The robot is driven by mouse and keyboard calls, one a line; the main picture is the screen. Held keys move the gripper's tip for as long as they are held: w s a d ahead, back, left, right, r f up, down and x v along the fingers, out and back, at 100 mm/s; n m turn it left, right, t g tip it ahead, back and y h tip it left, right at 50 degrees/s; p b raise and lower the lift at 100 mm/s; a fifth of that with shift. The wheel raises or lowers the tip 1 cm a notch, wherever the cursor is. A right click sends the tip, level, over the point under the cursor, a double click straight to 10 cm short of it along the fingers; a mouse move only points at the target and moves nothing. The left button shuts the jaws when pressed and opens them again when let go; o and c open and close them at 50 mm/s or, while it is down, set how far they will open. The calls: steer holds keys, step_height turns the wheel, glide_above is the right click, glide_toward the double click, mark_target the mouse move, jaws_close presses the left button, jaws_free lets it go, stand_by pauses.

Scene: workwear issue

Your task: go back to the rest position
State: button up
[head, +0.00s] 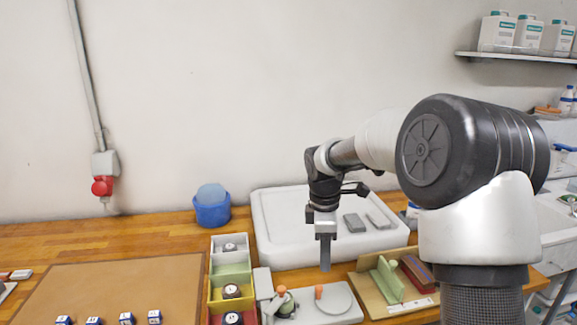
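My gripper (325,254) points straight down from my arm, in front of the white tray and above the grey device with orange knobs. Its fingers show as one narrow grey shape from this side, so the gap between them cannot be seen. No held object shows at its fingertips. My arm reaches in from the right, bent at the elbow, and covers part of the scene there.
The white tray (268,228) holds grey blocks. The grey device (318,313) stands below my gripper, between a compartment box (215,268) and a board with green and red pieces (372,291). A blue tub (212,213) stands behind. A brown mat (120,285) bears several small blue blocks.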

steer(key=s+d+r+m+t, duration=0.1)
steer(key=s+d+r+m, duration=0.3)
steer(key=s+r, duration=0.55)
steer(key=s+r+m+t, duration=0.1)
steer(key=s+m, duration=0.5)
steer(key=s, duration=0.4)
steer(key=s+d+r+m+t, duration=0.1)
steer(key=s+m+t, duration=0.1)
steer(key=s+m, duration=0.5)
steer(key=s, duration=0.3)
steer(key=shift+r+t+y, duration=0.3)
steer(key=shift+y, duration=0.1)
